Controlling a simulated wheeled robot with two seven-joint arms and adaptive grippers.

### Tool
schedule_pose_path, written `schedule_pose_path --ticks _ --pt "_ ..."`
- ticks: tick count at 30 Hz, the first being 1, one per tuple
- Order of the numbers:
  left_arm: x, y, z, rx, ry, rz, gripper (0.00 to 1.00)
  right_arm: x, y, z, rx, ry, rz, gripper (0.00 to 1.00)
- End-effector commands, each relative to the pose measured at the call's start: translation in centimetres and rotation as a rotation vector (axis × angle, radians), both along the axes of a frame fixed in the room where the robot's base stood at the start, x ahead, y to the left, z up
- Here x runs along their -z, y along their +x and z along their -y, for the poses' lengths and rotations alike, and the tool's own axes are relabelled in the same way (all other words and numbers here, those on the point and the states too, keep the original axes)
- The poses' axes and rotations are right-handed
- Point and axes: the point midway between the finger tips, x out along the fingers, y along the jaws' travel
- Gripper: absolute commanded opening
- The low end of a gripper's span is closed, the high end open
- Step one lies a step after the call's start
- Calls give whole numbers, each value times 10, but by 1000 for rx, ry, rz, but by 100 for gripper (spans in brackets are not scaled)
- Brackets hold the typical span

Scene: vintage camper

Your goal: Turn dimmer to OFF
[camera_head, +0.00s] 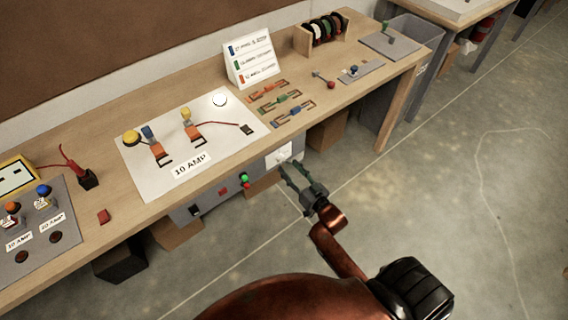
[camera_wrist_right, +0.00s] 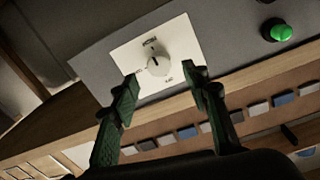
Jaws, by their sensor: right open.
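The dimmer is a white round knob (camera_wrist_right: 157,65) on a square white plate (camera_wrist_right: 183,47), with small dark labels around it that I cannot read surely. A dark mark shows on the knob. In the head view the plate (camera_head: 279,155) sits on the front of the grey panel under the bench edge. My right gripper (camera_head: 285,168) is beside that plate. In the right wrist view its two green-padded fingers (camera_wrist_right: 160,80) are open and empty, with the knob between and beyond their tips. Contact with the knob is not visible. My left gripper is not in view.
The grey panel (camera_head: 213,197) also carries a green button (camera_head: 243,177), a red button and a dark switch. The wooden bench (camera_head: 120,205) above holds a white 10 AMP board (camera_head: 150,185), wires and a sign. Floor to the right is clear.

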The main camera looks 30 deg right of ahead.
Motion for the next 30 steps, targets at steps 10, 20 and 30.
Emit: schedule_pose_path --ticks 10,20,30 --pt "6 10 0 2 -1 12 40 1 38 -1 1 0 -2 42" --pt "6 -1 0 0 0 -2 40 1 40 -1 1 -1 -3 40" --pt "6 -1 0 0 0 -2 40 1 40 -1 1 -1 -3 16"
